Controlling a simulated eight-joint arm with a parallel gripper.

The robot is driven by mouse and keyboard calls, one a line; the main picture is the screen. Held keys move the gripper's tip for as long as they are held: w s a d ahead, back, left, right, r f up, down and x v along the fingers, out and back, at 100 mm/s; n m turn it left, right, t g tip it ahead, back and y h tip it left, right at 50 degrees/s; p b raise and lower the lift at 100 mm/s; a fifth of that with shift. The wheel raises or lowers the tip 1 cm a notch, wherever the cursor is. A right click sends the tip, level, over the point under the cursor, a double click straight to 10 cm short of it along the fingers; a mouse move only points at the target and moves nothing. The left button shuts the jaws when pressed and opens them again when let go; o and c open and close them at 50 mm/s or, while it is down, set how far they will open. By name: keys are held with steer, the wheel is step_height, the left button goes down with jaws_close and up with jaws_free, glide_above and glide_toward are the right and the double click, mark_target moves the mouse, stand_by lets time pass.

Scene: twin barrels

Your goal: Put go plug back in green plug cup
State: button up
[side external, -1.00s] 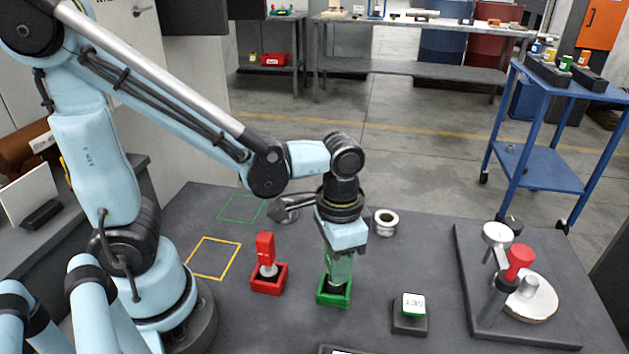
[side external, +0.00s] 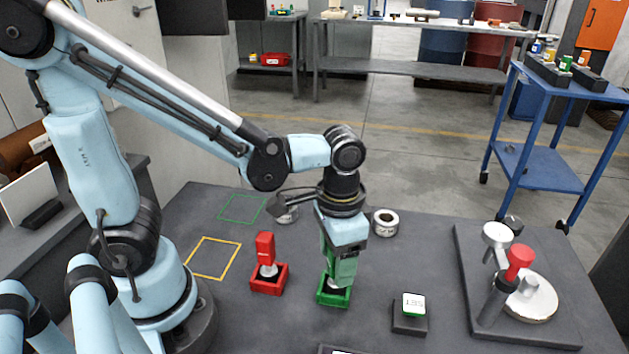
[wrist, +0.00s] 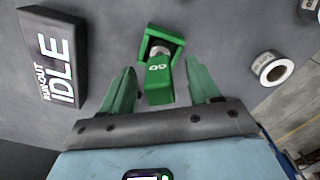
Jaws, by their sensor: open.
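The green go plug (wrist: 159,84) stands in the green plug cup (wrist: 175,45), its pale round lower part inside the cup walls. In the wrist view it lies between the two green fingers of my gripper (wrist: 160,66), with a gap on both sides. In the side view my gripper (side external: 342,272) is right over the green cup (side external: 333,298), tilted, and its fingers hide most of the plug. My gripper is open and holds nothing.
A red plug (side external: 265,248) stands in a red cup (side external: 269,283) left of the green cup. A small display block (side external: 410,318) is at right front, and a gauge stand (side external: 520,290) farther right. White rings (side external: 385,222) lie behind. Taped squares (side external: 213,258) at left are empty.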

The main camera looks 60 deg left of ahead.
step_height(320, 180, up, 11)
steer(key=shift+f, duration=0.15)
stand_by(0.4)
steer(key=w+a+f+n+t, duration=0.2)
steer(key=a+f+n+t, duration=0.1)
steer(key=a+t, duration=0.4)
steer(key=shift+a+f, duration=0.25)
steer(key=shift+a, duration=0.5)
